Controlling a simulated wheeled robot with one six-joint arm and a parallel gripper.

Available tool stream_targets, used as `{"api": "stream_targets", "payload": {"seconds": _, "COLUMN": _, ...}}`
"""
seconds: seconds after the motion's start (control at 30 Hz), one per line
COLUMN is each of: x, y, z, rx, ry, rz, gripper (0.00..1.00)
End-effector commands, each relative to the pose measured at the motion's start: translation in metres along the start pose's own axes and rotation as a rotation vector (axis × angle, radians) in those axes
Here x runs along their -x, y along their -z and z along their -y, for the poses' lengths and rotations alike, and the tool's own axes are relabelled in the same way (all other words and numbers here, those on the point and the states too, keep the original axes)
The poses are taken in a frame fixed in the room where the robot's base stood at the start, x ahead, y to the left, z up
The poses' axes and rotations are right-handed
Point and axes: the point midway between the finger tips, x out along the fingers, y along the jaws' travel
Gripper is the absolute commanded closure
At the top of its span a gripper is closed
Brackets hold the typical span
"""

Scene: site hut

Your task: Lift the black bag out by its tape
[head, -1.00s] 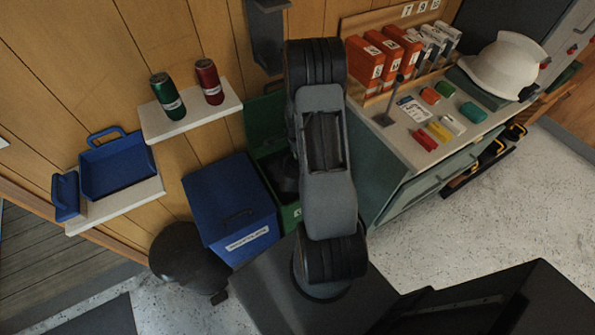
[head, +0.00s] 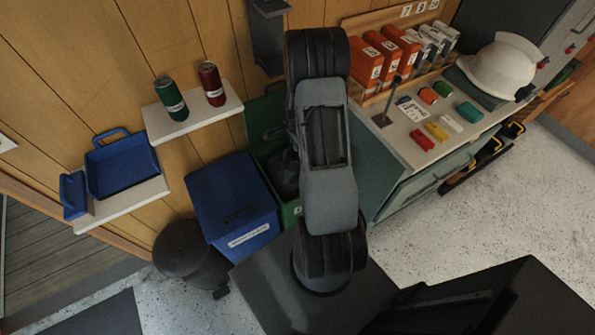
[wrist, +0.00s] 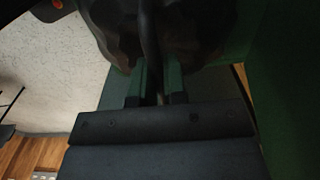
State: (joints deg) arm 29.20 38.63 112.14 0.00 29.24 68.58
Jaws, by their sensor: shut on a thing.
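The black bag (head: 286,174) shows in the head view as a dark crumpled lump inside the green bin (head: 291,213), partly hidden by my arm. In the wrist view the bag (wrist: 195,30) fills the top middle, close beyond the fingers. Its tape (wrist: 151,45) is a dark narrow strip running down from the bag between my fingertips. My gripper (wrist: 158,75) is shut on the tape. In the head view my arm hides the gripper. I cannot tell whether the bag is clear of the bin's floor.
A blue lidded bin (head: 236,205) stands just left of the green bin. A cabinet (head: 375,165) stands close on the right, with binders, small coloured blocks and a white helmet (head: 503,66) on top. A wall shelf (head: 196,119) with two cans is at upper left. Open floor lies at right.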

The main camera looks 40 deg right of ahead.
Motion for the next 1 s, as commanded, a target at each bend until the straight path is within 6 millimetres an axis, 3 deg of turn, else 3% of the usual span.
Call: {"api": "stream_targets", "payload": {"seconds": 1.0, "x": 0.081, "y": 0.0, "z": 0.001, "rx": 0.0, "ry": 0.002, "rz": -0.001, "gripper": 1.0}}
